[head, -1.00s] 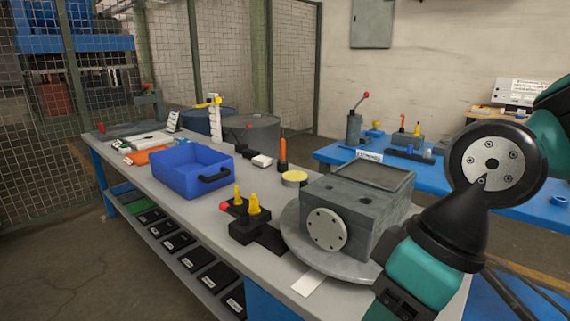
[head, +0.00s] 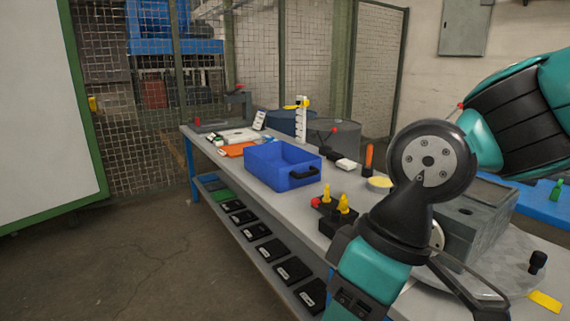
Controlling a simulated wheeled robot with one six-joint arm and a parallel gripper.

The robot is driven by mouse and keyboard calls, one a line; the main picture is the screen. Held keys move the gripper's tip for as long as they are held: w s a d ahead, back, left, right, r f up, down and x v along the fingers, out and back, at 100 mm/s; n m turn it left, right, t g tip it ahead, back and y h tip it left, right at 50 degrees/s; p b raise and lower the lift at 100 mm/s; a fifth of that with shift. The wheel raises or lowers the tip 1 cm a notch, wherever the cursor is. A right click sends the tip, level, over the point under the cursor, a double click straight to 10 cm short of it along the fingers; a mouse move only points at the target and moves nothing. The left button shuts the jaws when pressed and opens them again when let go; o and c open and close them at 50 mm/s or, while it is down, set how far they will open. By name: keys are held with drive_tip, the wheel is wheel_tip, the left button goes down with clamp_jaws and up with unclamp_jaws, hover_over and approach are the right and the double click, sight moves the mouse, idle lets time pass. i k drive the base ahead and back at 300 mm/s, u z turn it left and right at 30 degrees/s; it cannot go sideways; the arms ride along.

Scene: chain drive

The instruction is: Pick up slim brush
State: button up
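I cannot make out a slim brush for certain in the head view. An upright orange-handled tool (head: 368,158) stands on the grey workbench (head: 310,207), behind the yellow-topped round tin (head: 380,183); I cannot tell what kind of tool it is. My teal and black arm crosses the right side of the picture and hides part of the bench. My gripper's fingertips cannot be made out.
A blue open bin (head: 273,174) stands mid-bench, with a black fixture (head: 337,215) holding yellow pegs to its right. A grey machined block (head: 478,222) sits on a round plate behind my arm. A white board (head: 45,120) stands left; the floor (head: 130,260) before the bench is clear.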

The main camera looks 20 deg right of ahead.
sight(369, 147)
drive_tip(key=u, duration=0.8)
drive_tip(key=i, duration=2.75)
drive_tip(key=z, duration=1)
drive_tip(key=i, duration=0.75)
drive_tip(key=z, duration=1.1)
drive_tip(key=i, duration=0.3)
drive_tip(key=z, duration=0.3)
